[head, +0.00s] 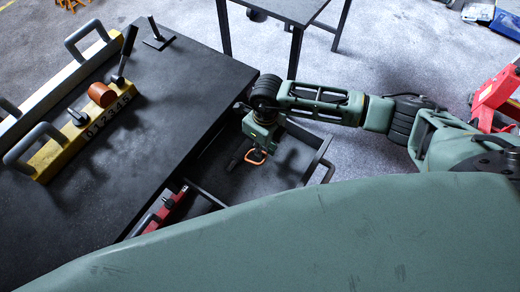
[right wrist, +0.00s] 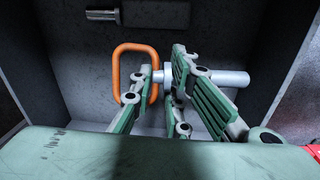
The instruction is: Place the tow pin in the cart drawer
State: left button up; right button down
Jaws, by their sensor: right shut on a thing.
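The tow pin has an orange loop handle (head: 256,157) and a smooth metal shaft. In the right wrist view its loop (right wrist: 120,67) is on the left and its shaft (right wrist: 233,79) sticks out to the right. My right gripper (head: 250,150) is shut on the pin near the loop, and its fingers (right wrist: 164,75) hide the middle. The cart drawer (head: 325,150) is pulled out from under the dark cart top. The gripper and pin are over the drawer's inside; contact with its floor cannot be told. My left gripper is not in view.
A yellow numbered bar (head: 75,140) with handles lies on the cart top (head: 150,110). A red object (head: 165,210) is at the drawer's near left. A metal cylinder (right wrist: 103,14) shows at the drawer's far side. A dark table (head: 290,8) stands behind.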

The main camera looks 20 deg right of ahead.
jog(key=shift+w+a+f, duration=0.1)
jog(key=shift+w+f, duration=0.05)
jog(key=shift+w, duration=0.15)
jog(key=shift+f, duration=0.25)
notch_tip(320, 180, down, 3)
jog(key=shift+f+p, duration=0.1)
jog(key=shift+p, duration=0.45)
jog(key=shift+f, duration=0.2)
jog(key=shift+f, duration=0.1)
jog(key=shift+f, duration=0.15)
jog(key=c, duration=1.7)
grip_release()
